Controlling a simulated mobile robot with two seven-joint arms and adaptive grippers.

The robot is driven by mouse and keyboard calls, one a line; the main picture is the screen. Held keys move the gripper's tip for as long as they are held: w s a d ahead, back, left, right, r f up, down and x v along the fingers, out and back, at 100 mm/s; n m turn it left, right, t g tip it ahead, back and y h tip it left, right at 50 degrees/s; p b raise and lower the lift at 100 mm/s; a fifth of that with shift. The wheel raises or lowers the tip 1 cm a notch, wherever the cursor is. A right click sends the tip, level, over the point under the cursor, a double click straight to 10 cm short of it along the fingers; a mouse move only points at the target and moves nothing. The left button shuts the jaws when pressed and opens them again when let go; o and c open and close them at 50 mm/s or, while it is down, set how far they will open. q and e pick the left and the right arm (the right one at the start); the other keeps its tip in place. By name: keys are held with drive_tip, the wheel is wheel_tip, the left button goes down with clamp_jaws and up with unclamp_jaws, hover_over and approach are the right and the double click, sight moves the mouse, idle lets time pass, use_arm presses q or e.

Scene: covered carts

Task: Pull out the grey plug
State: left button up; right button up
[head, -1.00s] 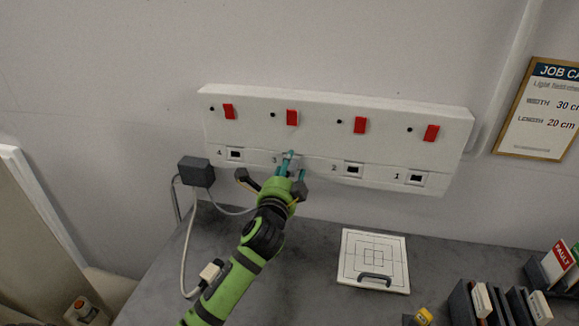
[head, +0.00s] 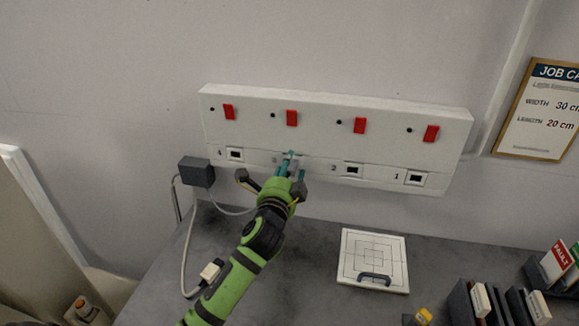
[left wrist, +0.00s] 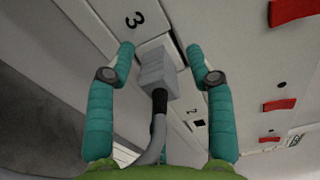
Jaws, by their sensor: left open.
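The grey plug (left wrist: 156,75) sits at socket 3 of the white wall strip (head: 320,110), with a dark cable (left wrist: 157,130) running from its back towards me. In the left wrist view the plug lies between the teal fingers of my left gripper (left wrist: 165,70), with gaps on both sides. In the head view my left gripper (head: 291,168) reaches up to socket 3 and hides most of the plug. My left gripper is open. My right gripper is in neither view.
Sockets 4, 2 and 1 are empty, and red switches line the strip above. A dark grey box (head: 196,172) hangs at the strip's lower left. A white panel with a handle (head: 373,260) lies on the grey worktop (head: 315,240). Black holders stand at right.

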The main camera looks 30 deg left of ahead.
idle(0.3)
use_arm(q)
drive_tip(key=shift+r, duration=0.1)
clamp_jaws()
drive_tip(key=shift+s+d+p, duration=0.1)
drive_tip(key=shift+s+p, duration=0.1)
drive_tip(key=shift+p, duration=0.15)
drive_tip(key=shift+s, duration=0.2)
drive_tip(key=shift+v, duration=0.8)
drive_tip(key=shift+p+v, duration=0.55)
drive_tip(key=shift+v, duration=1.3)
